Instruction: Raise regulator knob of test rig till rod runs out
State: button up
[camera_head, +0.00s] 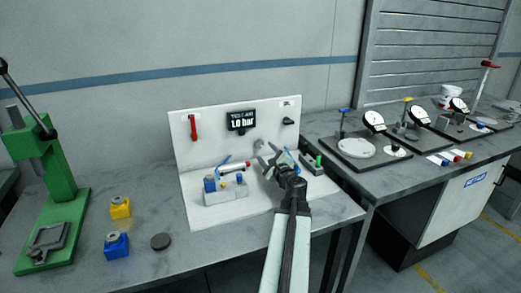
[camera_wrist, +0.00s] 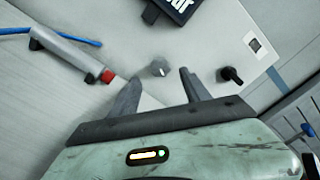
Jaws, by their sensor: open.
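The test rig's white panel (camera_head: 215,140) stands on the left bench, with a display (camera_head: 241,120) reading 1.0 bar. A small grey knob (camera_head: 258,143), apparently the regulator knob, sits below the display. In the wrist view this knob (camera_wrist: 160,68) is ahead of my gripper (camera_wrist: 160,76), roughly between the fingertips and apart from them. My gripper also shows in the head view (camera_head: 270,161), open and empty in front of the panel. A pale cylinder (camera_head: 235,166) with a red end lies at the rig's base; it also shows in the wrist view (camera_wrist: 70,55). No extended rod is discernible.
A black knob (camera_wrist: 231,74) is right of my gripper on the panel. A red handle (camera_head: 193,127) hangs at the panel's left. A green press (camera_head: 55,190), yellow and blue blocks (camera_head: 117,245) stand further left. Dial gauges (camera_head: 374,121) stand on the right bench.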

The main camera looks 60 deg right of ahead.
aim_at(260, 145)
jog(key=x, duration=0.7)
jog(key=shift+s, duration=0.1)
grip_shut()
jog(key=shift+a+m, duration=0.1)
jog(key=shift+m, duration=1.5)
grip_release()
jog(key=v, duration=0.8)
